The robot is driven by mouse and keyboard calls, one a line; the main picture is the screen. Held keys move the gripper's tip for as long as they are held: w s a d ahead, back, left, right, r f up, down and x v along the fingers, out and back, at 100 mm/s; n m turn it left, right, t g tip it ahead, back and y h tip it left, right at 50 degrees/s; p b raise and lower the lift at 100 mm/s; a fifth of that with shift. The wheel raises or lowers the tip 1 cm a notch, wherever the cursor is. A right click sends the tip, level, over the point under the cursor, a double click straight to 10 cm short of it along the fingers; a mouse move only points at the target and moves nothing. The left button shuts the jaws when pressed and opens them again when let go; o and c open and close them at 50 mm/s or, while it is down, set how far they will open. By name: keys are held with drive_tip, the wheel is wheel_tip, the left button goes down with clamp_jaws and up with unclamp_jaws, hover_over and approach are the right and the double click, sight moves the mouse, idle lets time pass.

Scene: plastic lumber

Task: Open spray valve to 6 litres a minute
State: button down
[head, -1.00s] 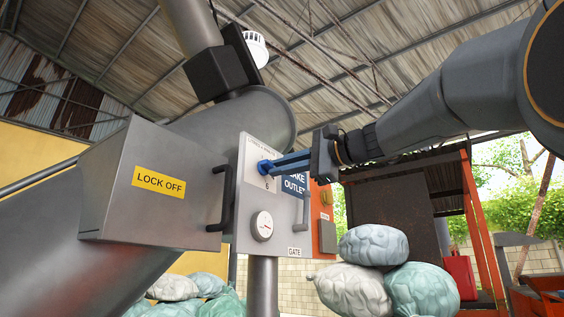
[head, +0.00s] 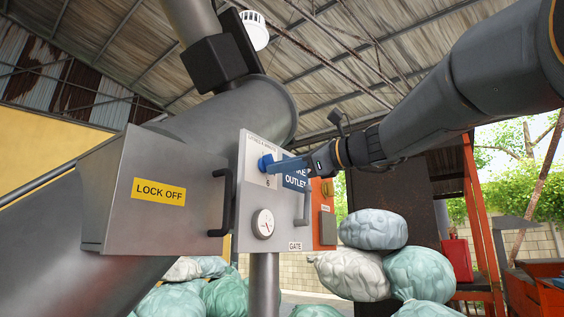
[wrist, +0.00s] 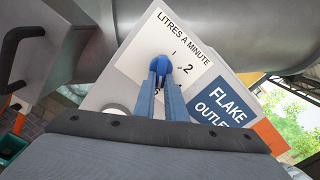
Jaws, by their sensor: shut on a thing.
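The blue valve knob (head: 264,162) is on a pale panel (head: 249,213) marked with litres a minute. My gripper (head: 274,164) reaches it from the right, its blue fingers shut on the knob. In the wrist view the knob (wrist: 161,66) sits between the fingertips of my gripper (wrist: 160,76). The white scale plate (wrist: 137,58) reads "LITRES A MINUTE". A "2" shows right of the knob there; the fingers partly cover lower marks. A 6 shows below the knob in the head view. The knob's pointer setting cannot be read clearly.
A blue flake outlet sign (head: 296,180) is right of the knob. A grey box marked LOCK OFF (head: 158,190) stands left. Stacked bags (head: 373,230) lie at lower right.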

drive_tip(key=shift+f+m, duration=0.15)
drive_tip(key=shift+m, duration=0.15)
drive_tip(key=c, duration=1.8)
unclamp_jaws()
drive_tip(key=shift+s, duration=0.1)
drive_tip(key=b+v, duration=0.2)
drive_tip(key=v, duration=0.5)
drive_tip(key=shift+s+d+b, duration=0.25)
drive_tip(key=shift+d+b, duration=0.05)
